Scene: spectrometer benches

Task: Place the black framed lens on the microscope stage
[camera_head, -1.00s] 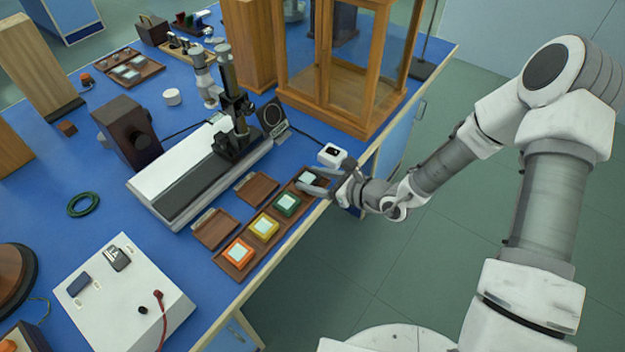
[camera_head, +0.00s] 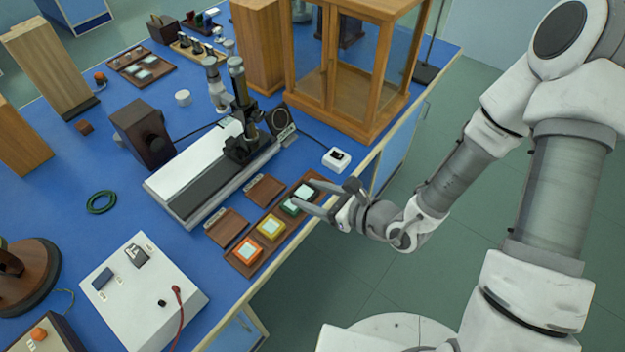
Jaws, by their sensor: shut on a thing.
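The black framed lens (camera_head: 305,191), a small square with a pale pane, is at the right end of a brown wooden tray (camera_head: 240,266). My gripper (camera_head: 304,192) is shut on it, with one finger on each side. The near finger partly covers the green framed lens (camera_head: 291,206) beside it. I cannot tell whether the black lens is lifted off the tray. The microscope has a black upright column (camera_head: 239,90) and a black stage-like part (camera_head: 243,150) over a long white and grey base (camera_head: 200,182). No lens shows on that part.
The yellow (camera_head: 270,228) and orange (camera_head: 248,250) framed lenses share the tray. Two brown plates (camera_head: 227,229) lie between tray and microscope base. A white box (camera_head: 336,160) and a wooden glass case (camera_head: 375,75) stand behind my gripper. Blue bench shows left of the base.

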